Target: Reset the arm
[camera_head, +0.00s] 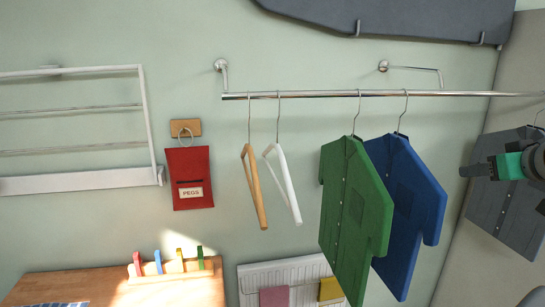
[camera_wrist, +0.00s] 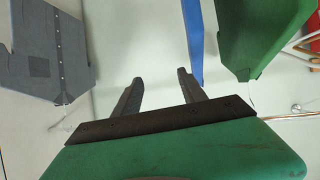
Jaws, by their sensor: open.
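My gripper (camera_head: 468,170) is at the right side of the head view, in front of the grey shirt (camera_head: 510,215). It points left, toward the blue shirt. In the wrist view my gripper (camera_wrist: 157,82) has its two dark fingers apart, with only pale wall showing between them. The grey shirt (camera_wrist: 50,50) is on the left there. The blue shirt (camera_wrist: 195,40) and green shirt (camera_wrist: 260,35) are on the right, beyond the fingertips. Nothing is seen held. Most of my arm is outside the head view.
A metal rail (camera_head: 310,95) carries a wooden hanger (camera_head: 252,185), a white hanger (camera_head: 283,180), the green shirt (camera_head: 350,205) and the blue shirt (camera_head: 412,205). A red peg bag (camera_head: 190,160) and a white rack (camera_head: 80,182) are on the wall. A wooden surface (camera_head: 190,292) is below.

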